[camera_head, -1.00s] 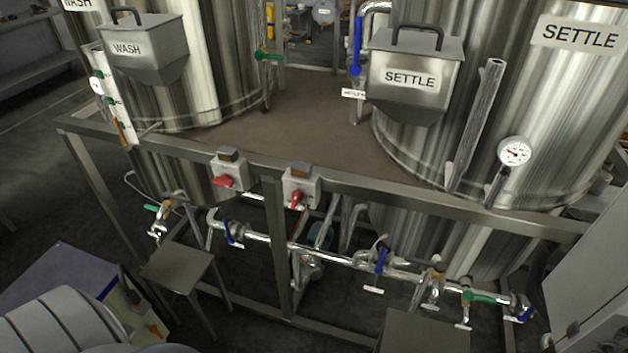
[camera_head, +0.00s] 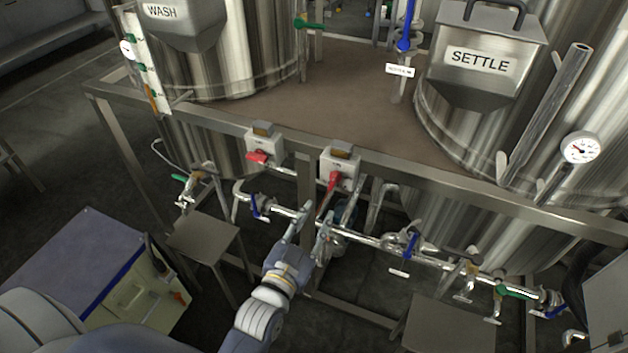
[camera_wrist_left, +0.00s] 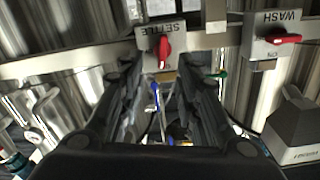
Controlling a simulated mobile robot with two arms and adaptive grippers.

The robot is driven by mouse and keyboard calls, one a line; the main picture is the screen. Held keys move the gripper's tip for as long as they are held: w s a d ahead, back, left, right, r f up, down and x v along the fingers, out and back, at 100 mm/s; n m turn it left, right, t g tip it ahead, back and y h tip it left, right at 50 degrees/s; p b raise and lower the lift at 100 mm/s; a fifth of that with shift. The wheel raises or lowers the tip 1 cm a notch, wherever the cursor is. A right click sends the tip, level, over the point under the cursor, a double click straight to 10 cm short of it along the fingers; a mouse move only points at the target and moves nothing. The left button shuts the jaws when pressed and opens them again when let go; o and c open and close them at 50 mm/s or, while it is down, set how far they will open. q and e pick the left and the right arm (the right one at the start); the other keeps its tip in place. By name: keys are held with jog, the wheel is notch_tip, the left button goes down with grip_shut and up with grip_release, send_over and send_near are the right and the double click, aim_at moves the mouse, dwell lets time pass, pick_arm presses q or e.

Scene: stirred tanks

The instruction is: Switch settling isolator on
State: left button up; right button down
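The settling isolator (camera_head: 342,163) is a light grey box on the frame rail, with a red handle (camera_head: 333,181) that stands near upright, slightly tilted. In the left wrist view its label reads SETTLE upside down (camera_wrist_left: 163,32), and its red handle (camera_wrist_left: 164,48) is near upright. My left gripper (camera_head: 314,224) is open and empty, below and in front of the box in the head view. In the left wrist view the box shows beyond the gap between the open fingers (camera_wrist_left: 162,90); they do not appear to touch the handle. My right gripper is not in view.
The WASH isolator (camera_head: 264,146) is close by on the same rail, its red handle (camera_head: 257,157) lying sideways. Pipes with blue-handled valves (camera_head: 410,246) run below the rail. A small metal stool (camera_head: 204,236) and a blue-topped cabinet (camera_head: 75,262) stand at the left.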

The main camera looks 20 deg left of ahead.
aim_at(332, 183)
pick_arm(q)
jog(key=w, duration=0.3)
jog(key=w+p, duration=0.1)
jog(key=w, duration=0.3)
jog(key=w+r+p, duration=0.1)
jog(key=w, duration=0.2)
jog(key=shift+w, duration=0.35)
grip_shut()
